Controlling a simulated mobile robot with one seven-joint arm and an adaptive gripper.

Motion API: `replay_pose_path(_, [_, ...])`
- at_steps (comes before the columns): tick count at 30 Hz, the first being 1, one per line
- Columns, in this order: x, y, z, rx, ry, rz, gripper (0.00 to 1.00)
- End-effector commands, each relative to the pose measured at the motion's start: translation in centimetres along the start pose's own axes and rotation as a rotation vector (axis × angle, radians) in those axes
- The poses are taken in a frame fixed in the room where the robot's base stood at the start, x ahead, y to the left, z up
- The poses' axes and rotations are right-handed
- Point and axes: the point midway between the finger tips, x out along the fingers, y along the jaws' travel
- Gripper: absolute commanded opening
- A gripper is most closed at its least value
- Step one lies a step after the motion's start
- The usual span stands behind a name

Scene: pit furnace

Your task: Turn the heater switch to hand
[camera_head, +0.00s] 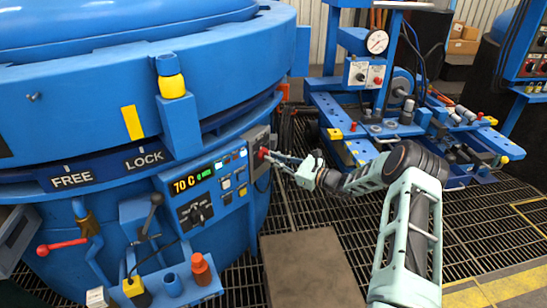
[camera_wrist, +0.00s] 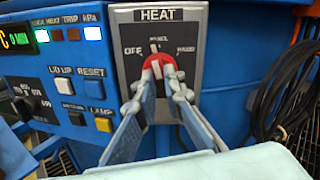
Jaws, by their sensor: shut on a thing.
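The heater switch is a red knob (camera_wrist: 157,63) on a grey plate (camera_wrist: 188,33) marked HEAT, with OFF at the left, a small label that looks like PANEL at the top and HAND at the right. A light pointer mark shows at the knob's top, roughly upright towards the middle label. My gripper (camera_wrist: 158,76) is shut on the knob, one finger at each side, and hides its lower part. In the head view the knob (camera_head: 263,153) sits on the right end of the blue control panel, with my gripper (camera_head: 271,157) reaching it from the right.
Left of the plate are lit indicators and push buttons such as RESET (camera_wrist: 92,88) and LAMP. A black cable coil (camera_wrist: 288,95) hangs close at the right. In the head view a blue workbench (camera_head: 370,125) stands behind my arm, over grated floor.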

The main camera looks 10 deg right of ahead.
Motion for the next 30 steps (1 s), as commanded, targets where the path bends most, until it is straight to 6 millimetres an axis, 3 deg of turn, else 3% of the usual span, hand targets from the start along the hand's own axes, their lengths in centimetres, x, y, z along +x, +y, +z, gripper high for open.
replay_pose_path(30, [-0.06, -0.03, 0.03, 0.924, 0.0, 0.0, 0.0])
